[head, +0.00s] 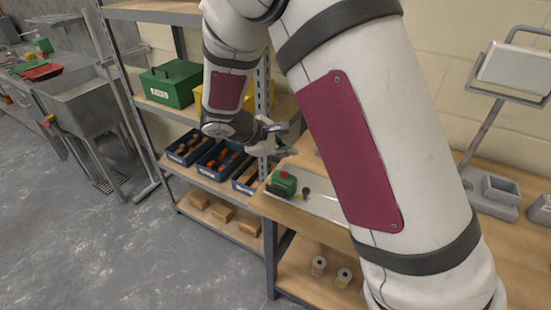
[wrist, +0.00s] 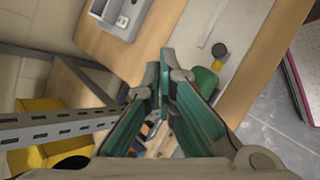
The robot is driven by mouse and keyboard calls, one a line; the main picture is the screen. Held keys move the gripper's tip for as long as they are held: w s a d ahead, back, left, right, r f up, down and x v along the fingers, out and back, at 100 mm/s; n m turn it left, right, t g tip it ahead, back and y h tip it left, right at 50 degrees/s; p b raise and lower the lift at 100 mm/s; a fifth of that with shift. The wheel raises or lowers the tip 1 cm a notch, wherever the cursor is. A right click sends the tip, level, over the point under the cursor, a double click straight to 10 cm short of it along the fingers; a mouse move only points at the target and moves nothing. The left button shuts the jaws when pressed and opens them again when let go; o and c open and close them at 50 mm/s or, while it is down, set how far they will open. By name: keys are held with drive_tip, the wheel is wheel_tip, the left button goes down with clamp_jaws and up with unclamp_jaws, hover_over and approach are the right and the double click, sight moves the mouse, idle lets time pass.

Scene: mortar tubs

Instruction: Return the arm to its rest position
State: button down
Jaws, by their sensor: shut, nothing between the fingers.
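My arm reaches from the right across the head view, white with dark red panels. My gripper (head: 284,138) is at its end, in front of the shelf post and above the left end of the workbench. In the wrist view my gripper (wrist: 158,75) shows two teal-lined fingers with their tips together and nothing between them. The gripper touches nothing that I can make out. Part of the bench is hidden behind my arm.
A metal shelf post (head: 263,95) stands close to the gripper. Blue bins (head: 218,160) and a green box (head: 170,84) sit on the shelves. A green object (head: 284,184) lies on the bench below. A lamp (head: 513,68) stands at right. Open floor (head: 110,240) lies at left.

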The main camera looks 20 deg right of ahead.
drive_tip(key=s+d+r+m+y, duration=0.2)
drive_tip(key=s+r+m, duration=0.2)
drive_tip(key=s+r, duration=0.3)
drive_tip(key=s+d+r+m+y, duration=0.2)
drive_tip(key=s+r+m, duration=0.2)
drive_tip(key=s+r, duration=0.3)
drive_tip(key=s+a+r+m+t+y, duration=0.1)
drive_tip(key=s+a+r+m+y, duration=0.1)
drive_tip(key=s, duration=0.5)
drive_tip(key=s+a+r+m+t+y, duration=0.1)
drive_tip(key=s+a+r+m+y, duration=0.1)
drive_tip(key=s, duration=0.5)
drive_tip(key=shift+s+r+m+y, duration=0.3)
drive_tip(key=shift+r+m, duration=0.3)
drive_tip(key=shift+r, duration=0.25)
drive_tip(key=shift+w, duration=0.1)
